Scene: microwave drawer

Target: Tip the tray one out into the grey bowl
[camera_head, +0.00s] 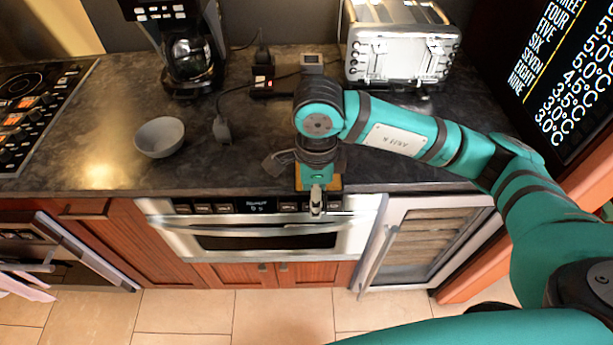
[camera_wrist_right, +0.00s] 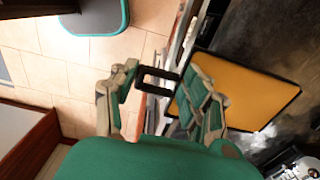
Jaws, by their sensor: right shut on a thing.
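The grey bowl (camera_head: 160,137) stands upright on the dark counter at the left, and looks empty. The tray (camera_head: 334,183), orange with a dark edge, shows only partly under my right gripper at the counter's front edge. In the right wrist view the tray (camera_wrist_right: 250,90) shows a flat yellow-orange face with a black rim and a black handle (camera_wrist_right: 158,80). My right gripper (camera_wrist_right: 160,88) is shut on the tray, with the handle between its fingers. I see nothing on the visible face. The gripper is well to the right of the bowl. My left gripper is not in view.
A coffee maker (camera_head: 188,45) stands behind the bowl and a toaster (camera_head: 400,50) at the back right. A stove (camera_head: 35,100) is at the left. The microwave drawer (camera_head: 255,238) is below the counter.

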